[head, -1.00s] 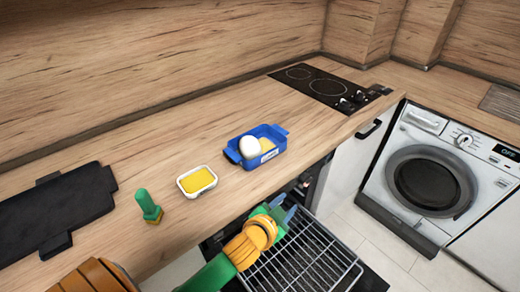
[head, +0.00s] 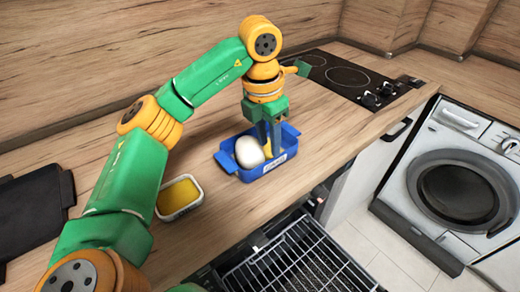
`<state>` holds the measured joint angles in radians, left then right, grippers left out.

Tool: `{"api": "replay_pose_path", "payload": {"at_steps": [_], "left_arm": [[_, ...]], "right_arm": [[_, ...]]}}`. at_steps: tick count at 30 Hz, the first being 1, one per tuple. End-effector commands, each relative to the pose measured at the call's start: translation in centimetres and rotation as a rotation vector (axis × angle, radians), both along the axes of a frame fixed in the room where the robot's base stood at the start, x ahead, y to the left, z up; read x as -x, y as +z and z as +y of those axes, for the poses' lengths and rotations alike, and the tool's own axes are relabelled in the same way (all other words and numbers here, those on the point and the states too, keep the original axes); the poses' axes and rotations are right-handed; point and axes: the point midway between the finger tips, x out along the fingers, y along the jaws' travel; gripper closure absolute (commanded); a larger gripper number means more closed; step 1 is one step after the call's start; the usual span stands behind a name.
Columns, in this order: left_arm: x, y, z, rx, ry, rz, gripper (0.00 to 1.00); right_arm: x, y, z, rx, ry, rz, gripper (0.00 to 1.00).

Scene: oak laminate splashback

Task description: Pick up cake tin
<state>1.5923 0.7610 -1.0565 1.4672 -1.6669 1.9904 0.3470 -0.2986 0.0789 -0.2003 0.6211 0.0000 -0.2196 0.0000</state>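The cake tin (head: 283,160) is a blue rectangular tin with a tab handle at each end. It stands on the wooden worktop below the hob. It holds a white egg (head: 248,152) and something yellow. My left gripper (head: 273,145) points down into the tin from above, beside the egg. Its two fingers show with a narrow gap between them and nothing clearly held. I cannot tell whether the fingertips touch the tin. My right gripper is out of view.
A white tub with yellow contents (head: 180,196) stands left of the tin, near my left forearm. A black tray (head: 35,205) lies at the far left. The hob (head: 345,78) is behind to the right. An open dishwasher rack (head: 300,262) juts out below the worktop edge.

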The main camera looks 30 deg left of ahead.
Motion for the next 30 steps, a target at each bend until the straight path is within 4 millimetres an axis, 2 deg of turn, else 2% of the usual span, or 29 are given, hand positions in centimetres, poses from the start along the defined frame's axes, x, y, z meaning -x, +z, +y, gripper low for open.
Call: {"api": "replay_pose_path", "payload": {"at_steps": [6, 9, 16, 17, 18, 21, 30], "left_arm": [[-1.1, -3.7, -0.7, 0.003, -0.006, 0.006, 0.61], [-1.3, -5.2, -0.8, 0.004, -0.007, 0.001, 0.61], [-1.4, -5.7, -0.9, 0.007, -0.008, -0.001, 0.61], [-1.4, -5.7, -0.9, 0.007, -0.008, -0.001, 0.67], [-1.4, -5.7, -0.9, 0.007, -0.008, -0.001, 0.77], [-1.4, -5.7, -0.9, 0.007, -0.009, -0.001, 1.0], [-1.4, -5.7, -0.9, 0.007, -0.009, -0.001, 1.0]], "right_arm": [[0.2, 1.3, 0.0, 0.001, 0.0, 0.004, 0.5], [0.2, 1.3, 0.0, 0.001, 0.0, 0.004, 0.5], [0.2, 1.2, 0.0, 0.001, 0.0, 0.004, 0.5], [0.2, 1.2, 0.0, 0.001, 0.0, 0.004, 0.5], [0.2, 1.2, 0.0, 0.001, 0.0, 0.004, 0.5], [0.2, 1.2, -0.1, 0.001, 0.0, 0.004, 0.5], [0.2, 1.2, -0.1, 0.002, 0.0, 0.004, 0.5]]}}
